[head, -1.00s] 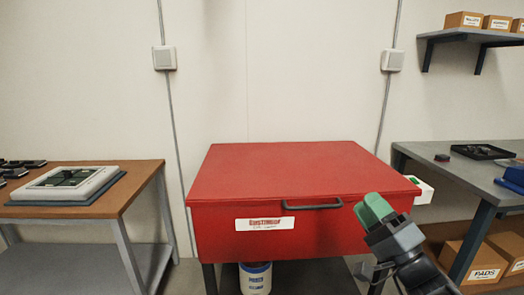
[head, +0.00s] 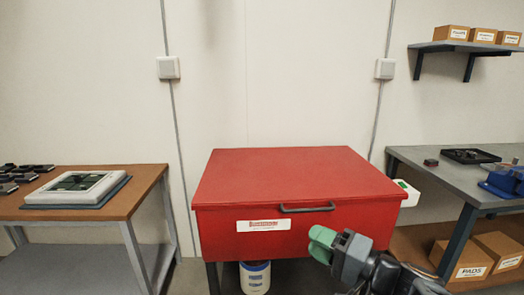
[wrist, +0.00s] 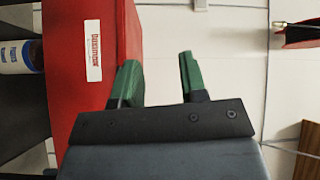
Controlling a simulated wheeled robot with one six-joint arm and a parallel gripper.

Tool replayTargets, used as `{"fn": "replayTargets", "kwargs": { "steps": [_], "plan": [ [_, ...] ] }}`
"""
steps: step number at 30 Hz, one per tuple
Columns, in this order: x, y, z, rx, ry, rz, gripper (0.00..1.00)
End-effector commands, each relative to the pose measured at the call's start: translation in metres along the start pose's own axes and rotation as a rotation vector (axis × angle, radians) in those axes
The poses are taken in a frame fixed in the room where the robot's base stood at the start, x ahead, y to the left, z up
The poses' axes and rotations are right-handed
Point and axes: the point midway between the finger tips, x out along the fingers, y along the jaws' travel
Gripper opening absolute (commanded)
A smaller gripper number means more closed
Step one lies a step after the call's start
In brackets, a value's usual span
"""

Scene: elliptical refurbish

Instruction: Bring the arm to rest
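My gripper (head: 321,244) has green fingers and shows at the lower right of the head view, in front of the red cabinet. In the wrist view my gripper (wrist: 158,80) has its two green fingers apart, with nothing between them. The red cabinet (head: 297,175) has a closed lid, a dark handle (head: 307,208) and a white label. In the head view the gripper appears just below the handle; I cannot tell how far apart they are. The cabinet's red side also shows at the left of the wrist view (wrist: 85,25).
A wooden-topped table (head: 137,192) at the left holds a white-framed panel (head: 78,188) and several dark pieces. A grey bench (head: 425,165) at the right holds a black tray and a blue fixture. A white tub (head: 255,278) stands under the cabinet. Cardboard boxes (head: 463,260) sit below the bench.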

Motion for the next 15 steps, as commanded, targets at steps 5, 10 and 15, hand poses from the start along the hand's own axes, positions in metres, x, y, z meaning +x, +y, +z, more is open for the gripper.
{"fn": "replayTargets", "kwargs": {
  "steps": [5,10,15],
  "plan": [
    [0.007,-0.003,0.041,0.012,-0.216,0.298,0.39],
    [-0.015,0.005,0.070,-0.075,-0.400,0.710,0.39],
    [-0.048,0.001,0.064,-0.256,-0.464,1.042,0.39]
  ]
}}
